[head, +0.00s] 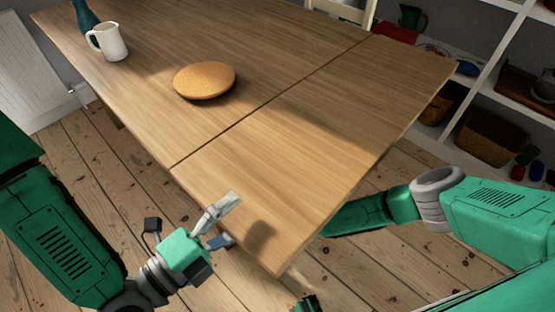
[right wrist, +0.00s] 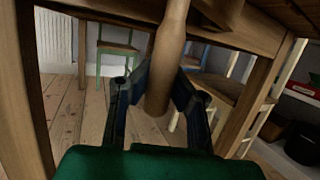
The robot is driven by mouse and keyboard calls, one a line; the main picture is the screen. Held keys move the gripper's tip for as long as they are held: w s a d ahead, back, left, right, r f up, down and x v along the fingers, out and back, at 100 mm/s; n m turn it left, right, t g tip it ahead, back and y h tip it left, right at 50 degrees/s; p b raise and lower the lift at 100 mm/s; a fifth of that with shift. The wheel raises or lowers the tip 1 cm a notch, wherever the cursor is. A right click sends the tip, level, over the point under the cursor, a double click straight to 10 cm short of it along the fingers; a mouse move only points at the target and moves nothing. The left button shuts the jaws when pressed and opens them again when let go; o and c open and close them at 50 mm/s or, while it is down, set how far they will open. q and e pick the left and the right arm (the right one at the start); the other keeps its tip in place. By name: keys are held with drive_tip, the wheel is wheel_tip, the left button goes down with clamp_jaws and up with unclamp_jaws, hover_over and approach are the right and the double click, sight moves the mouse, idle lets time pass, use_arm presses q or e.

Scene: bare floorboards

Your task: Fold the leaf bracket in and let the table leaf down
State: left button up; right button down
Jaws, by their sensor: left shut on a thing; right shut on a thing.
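The wooden table top (head: 135,75) fills the upper middle of the head view. Its leaf (head: 330,130) is the near right part beyond a dark seam, and lies level with the top. My left gripper (head: 222,224) is shut on the leaf's near edge, one finger above the board and one below. My right arm reaches under the leaf, which hides its gripper in the head view. In the right wrist view, my right gripper (right wrist: 157,95) is shut on a rounded wooden piece, the leaf bracket (right wrist: 166,60), under the table. The bracket's upper joint is out of view.
A round wooden board (head: 205,80), a white jug (head: 109,42) and a teal vase (head: 84,15) stand on the fixed top. White shelves with baskets (head: 488,137) are at the right. Chairs (right wrist: 118,50) and table legs (right wrist: 250,100) stand around the bracket.

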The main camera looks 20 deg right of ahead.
use_arm(q)
drive_tip(key=shift+o, duration=0.2)
drive_tip(key=shift+d+r, duration=0.15)
drive_tip(key=shift+r, duration=0.1)
use_arm(e)
drive_tip(key=w+a, duration=0.5)
drive_tip(key=shift+w+a, duration=0.25)
drive_tip(key=shift+a, duration=0.1)
unclamp_jaws()
drive_tip(key=shift+w+d, duration=0.1)
drive_tip(key=shift+d, duration=0.1)
idle(0.8)
drive_tip(key=s+d+f, duration=0.1)
drive_tip(key=s+f, duration=0.4)
drive_tip(key=s, duration=0.1)
drive_tip(key=shift+s+d, duration=0.15)
drive_tip(key=shift+s, duration=0.15)
idle(0.3)
drive_tip(key=shift+s, duration=0.1)
